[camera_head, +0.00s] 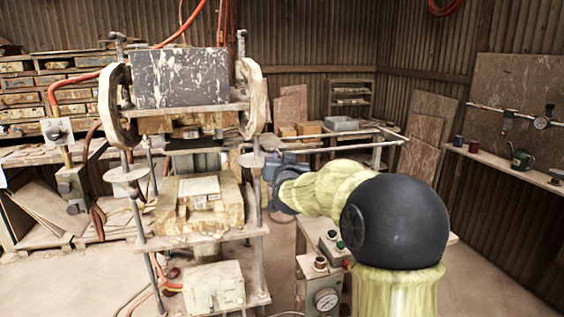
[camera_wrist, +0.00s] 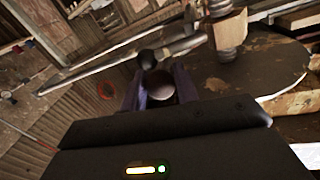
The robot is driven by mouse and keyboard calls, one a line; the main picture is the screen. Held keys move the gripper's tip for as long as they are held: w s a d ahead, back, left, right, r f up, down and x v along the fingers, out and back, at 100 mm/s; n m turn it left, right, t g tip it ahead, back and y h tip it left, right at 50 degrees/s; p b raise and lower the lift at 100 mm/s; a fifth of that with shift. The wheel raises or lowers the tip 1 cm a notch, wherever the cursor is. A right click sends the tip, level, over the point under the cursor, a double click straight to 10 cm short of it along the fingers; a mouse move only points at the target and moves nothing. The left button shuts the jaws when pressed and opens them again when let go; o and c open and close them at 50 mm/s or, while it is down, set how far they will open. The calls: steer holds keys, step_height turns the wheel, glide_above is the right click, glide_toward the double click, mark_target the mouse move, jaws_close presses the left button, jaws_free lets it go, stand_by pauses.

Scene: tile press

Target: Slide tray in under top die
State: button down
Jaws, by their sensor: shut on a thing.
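The press stands left of centre in the head view. Below, across an open gap, a shelf-like tray (camera_head: 152,243) carries a yellowish lower block (camera_head: 230,208) with a pale piece on top. My gripper (camera_head: 272,168) is at the press's right side, partly hidden by my arm. How the knob joins the tray is hidden.
A metal rail (camera_head: 350,140) juts right from the press. A white box (camera_head: 205,290) sits low in the press.

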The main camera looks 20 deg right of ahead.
steer(key=shift+a, duration=0.25)
steer(key=c, duration=1.1)
jaws_free()
steer(key=shift+a, duration=0.1)
steer(key=b+v, duration=0.4)
steer(key=v, duration=1.3)
steer(key=shift+s, duration=0.25)
